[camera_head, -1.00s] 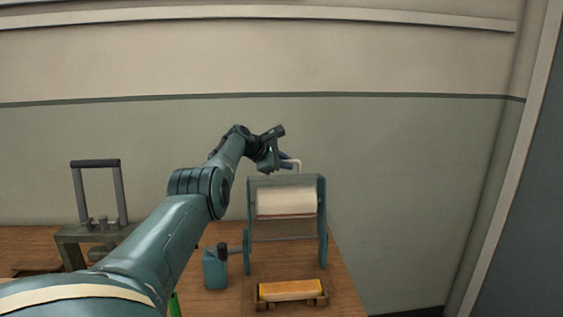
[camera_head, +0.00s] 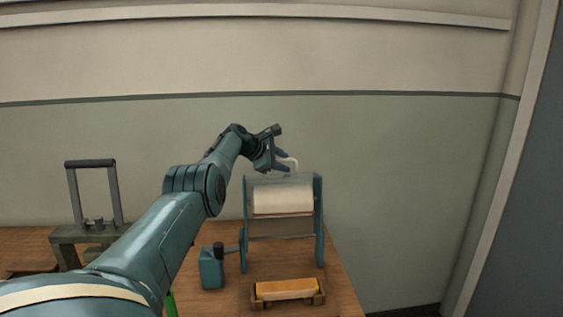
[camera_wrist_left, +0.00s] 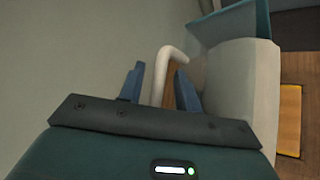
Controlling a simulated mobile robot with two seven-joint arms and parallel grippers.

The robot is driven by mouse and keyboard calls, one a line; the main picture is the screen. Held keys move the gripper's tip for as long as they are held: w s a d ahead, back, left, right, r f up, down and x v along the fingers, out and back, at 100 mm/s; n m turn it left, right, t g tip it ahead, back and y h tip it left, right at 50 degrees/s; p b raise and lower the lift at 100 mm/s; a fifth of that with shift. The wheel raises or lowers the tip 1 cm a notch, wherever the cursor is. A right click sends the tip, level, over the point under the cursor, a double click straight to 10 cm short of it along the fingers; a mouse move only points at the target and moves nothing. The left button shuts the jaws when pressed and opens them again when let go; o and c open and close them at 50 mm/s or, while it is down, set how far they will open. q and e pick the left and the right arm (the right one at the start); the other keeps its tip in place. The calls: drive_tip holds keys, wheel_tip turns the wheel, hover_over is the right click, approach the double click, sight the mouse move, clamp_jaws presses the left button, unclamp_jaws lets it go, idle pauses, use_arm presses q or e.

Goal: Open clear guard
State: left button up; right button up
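The clear guard (camera_head: 262,180) is a see-through panel at the top of a teal-sided roller stand; its exact edges are hard to make out. A pale bent handle (camera_head: 294,163) rises from the top of the stand. My left gripper (camera_head: 283,160) is at this handle, coming from the left. In the left wrist view the handle (camera_wrist_left: 160,75) runs between the two blue fingers of my left gripper (camera_wrist_left: 158,88). My right gripper is not in view.
A cream roll (camera_head: 283,199) sits in the stand below the guard. A yellow block in a wooden tray (camera_head: 288,290) lies in front. A teal can (camera_head: 212,270) stands to the left, and a frame with a dark handle (camera_head: 92,163) further left. The wall is behind.

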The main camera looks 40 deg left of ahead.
use_arm(q)
drive_tip(key=shift+s+a, duration=0.1)
drive_tip(key=shift+s+a+r+p, duration=0.15)
drive_tip(key=shift+s+r+p, duration=0.1)
drive_tip(key=shift+p, duration=0.2)
drive_tip(key=shift+p+v, duration=0.6)
drive_tip(key=shift+v, duration=0.25)
drive_tip(key=shift+s+r, duration=0.1)
drive_tip(key=shift+s, duration=0.25)
drive_tip(key=b+v, duration=0.2)
drive_tip(key=v, duration=0.8)
drive_tip(key=shift+w+r, duration=0.1)
drive_tip(key=shift+r, duration=0.05)
